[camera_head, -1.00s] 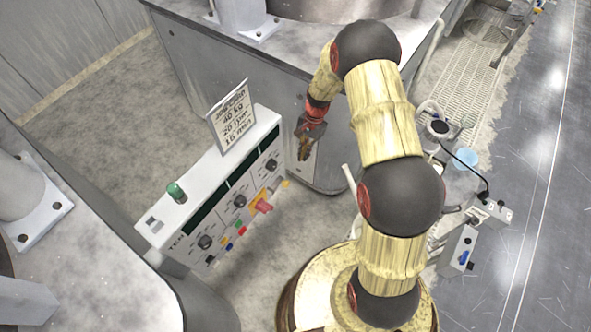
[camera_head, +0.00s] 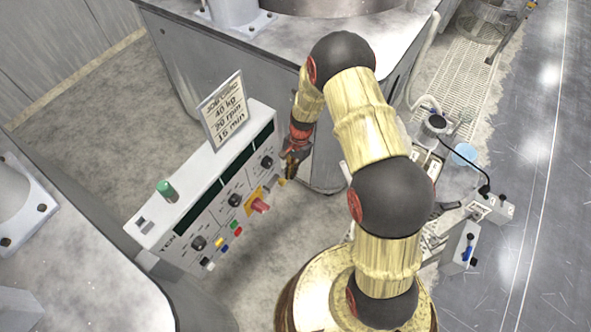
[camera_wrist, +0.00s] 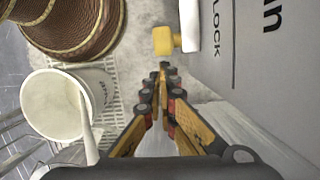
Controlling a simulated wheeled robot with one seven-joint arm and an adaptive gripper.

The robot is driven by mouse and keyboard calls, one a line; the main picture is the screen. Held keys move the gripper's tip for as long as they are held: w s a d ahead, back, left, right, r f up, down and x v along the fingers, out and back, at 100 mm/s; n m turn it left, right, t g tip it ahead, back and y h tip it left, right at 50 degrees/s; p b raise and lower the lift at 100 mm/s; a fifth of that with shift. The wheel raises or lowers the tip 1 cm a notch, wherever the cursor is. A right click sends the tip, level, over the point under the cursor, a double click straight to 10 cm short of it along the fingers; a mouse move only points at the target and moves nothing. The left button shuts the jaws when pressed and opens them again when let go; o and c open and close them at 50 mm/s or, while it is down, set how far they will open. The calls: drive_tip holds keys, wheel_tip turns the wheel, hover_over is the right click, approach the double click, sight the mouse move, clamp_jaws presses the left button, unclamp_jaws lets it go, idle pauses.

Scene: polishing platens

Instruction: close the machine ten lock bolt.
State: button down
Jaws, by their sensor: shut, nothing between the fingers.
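The machine ten control panel (camera_head: 215,195) is a pale box with a dark display strip, knobs and coloured buttons. In the wrist view, the lock bolt shows as a yellow knob (camera_wrist: 164,40) with a white sleeve beside the word LOCK on the grey panel face (camera_wrist: 240,60). In the head view, a small yellow spot at the panel's right end, beside my fingertips, looks like the same knob. My gripper (camera_head: 289,170) is shut and empty. In the wrist view its fingertips (camera_wrist: 163,68) are just short of the knob, with a small gap apparent.
A red switch on a yellow plate (camera_head: 260,205) projects from the panel front. A white bucket (camera_wrist: 60,118) stands left of my gripper in the wrist view. A grey machine body is behind.

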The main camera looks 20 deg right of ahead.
sight(284, 182)
drive_tip(key=shift+s+a+r, duration=0.1)
drive_tip(key=shift+a, duration=0.1)
drive_tip(key=s+a, duration=0.1)
drive_tip(key=a, duration=0.1)
drive_tip(key=s+a+p, duration=0.1)
drive_tip(key=s+a, duration=0.1)
idle(0.4)
drive_tip(key=v, duration=1.2)
drive_tip(key=shift+w+d, duration=0.1)
